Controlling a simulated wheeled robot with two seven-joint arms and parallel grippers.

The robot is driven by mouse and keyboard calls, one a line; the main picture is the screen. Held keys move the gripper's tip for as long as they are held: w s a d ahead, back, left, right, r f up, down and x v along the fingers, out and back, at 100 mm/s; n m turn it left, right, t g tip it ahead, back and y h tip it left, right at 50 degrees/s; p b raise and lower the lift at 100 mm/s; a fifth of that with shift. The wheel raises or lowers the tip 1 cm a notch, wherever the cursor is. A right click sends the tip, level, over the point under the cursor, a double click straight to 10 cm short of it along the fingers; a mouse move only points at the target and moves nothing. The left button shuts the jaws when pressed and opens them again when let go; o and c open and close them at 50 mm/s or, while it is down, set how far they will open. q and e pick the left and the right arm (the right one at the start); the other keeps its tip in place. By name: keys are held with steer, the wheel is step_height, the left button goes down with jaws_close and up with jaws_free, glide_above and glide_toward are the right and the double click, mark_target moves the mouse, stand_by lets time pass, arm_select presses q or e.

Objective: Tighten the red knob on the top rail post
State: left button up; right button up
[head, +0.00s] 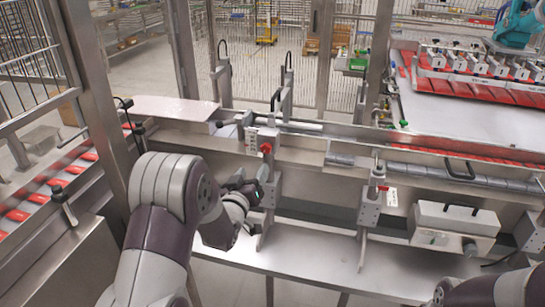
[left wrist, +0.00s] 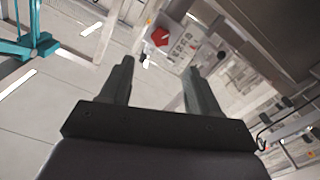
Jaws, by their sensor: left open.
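The red knob (head: 266,148) sits on a grey rail post left of centre in the head view, beside a small white label plate. In the left wrist view the red knob (left wrist: 160,37) shows beyond the fingertips, a little above the gap between them. My left gripper (head: 258,184) is just below and slightly left of the knob in the head view, apart from it. In the left wrist view the two dark fingers of my left gripper (left wrist: 158,66) are spread with nothing between them. My right gripper is out of view; only part of my right arm shows at the lower right.
A second post (head: 369,212) with a red part stands to the right. A pale box (head: 454,228) is mounted farther right. A metal rail (head: 320,142) runs across behind the posts. A conveyor with red packs (head: 15,216) lies at the left.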

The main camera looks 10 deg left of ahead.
mark_target(265, 149)
arm_select(q)
steer(key=w+p, duration=0.2)
steer(key=w, duration=0.9)
steer(key=shift+d, duration=0.15)
steer(key=shift+w+f, duration=0.1)
steer(key=shift+w, duration=0.3)
steer(key=shift+s, duration=0.1)
steer(key=c, duration=1)
